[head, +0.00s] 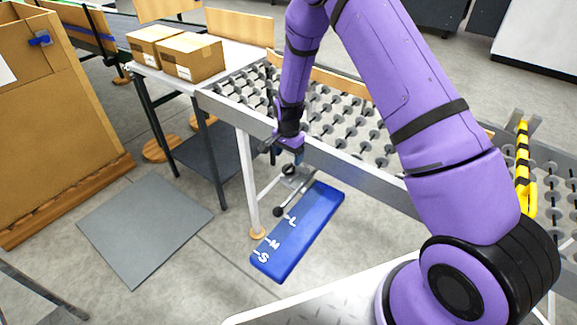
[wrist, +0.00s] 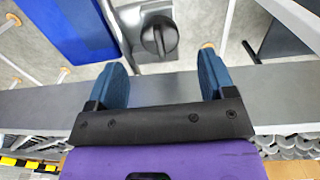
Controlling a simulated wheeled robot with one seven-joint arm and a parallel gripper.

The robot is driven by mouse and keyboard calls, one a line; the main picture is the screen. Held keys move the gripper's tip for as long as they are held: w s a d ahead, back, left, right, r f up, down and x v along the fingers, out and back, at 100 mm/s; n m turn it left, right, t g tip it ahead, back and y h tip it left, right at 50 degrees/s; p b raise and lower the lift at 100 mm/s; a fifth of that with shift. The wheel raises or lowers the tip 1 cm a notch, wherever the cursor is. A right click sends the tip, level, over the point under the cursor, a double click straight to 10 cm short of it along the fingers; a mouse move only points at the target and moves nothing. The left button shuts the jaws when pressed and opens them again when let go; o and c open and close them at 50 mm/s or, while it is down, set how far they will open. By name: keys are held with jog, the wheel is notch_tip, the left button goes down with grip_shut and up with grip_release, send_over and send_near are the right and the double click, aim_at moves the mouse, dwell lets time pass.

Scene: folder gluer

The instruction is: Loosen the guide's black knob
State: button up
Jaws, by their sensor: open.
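The black knob (wrist: 159,37) is round with a raised grip bar across its face and sits on a grey metal bracket in the wrist view. In the head view a black knob (head: 289,170) shows on the bracket below the conveyor's side rail. My gripper (wrist: 162,74) is open, its two blue fingers apart and empty. The knob lies beyond the fingertips, roughly centred between them, and I see no contact. In the head view my gripper (head: 285,153) is just above the knob at the rail. A blue plate (head: 297,232) marked S, M and L lies below.
The conveyor's grey side rail (wrist: 45,103) runs right beside my fingers. A roller conveyor (head: 340,122) lies behind it. A black ball-ended handle (head: 278,211) stands near the blue plate. Two cardboard boxes (head: 192,57) rest on the table at left. A grey floor mat (head: 145,228) lies at lower left.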

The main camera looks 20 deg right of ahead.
aim_at(289, 165)
jog(key=shift+f, duration=2.7)
jog(key=c, duration=0.9)
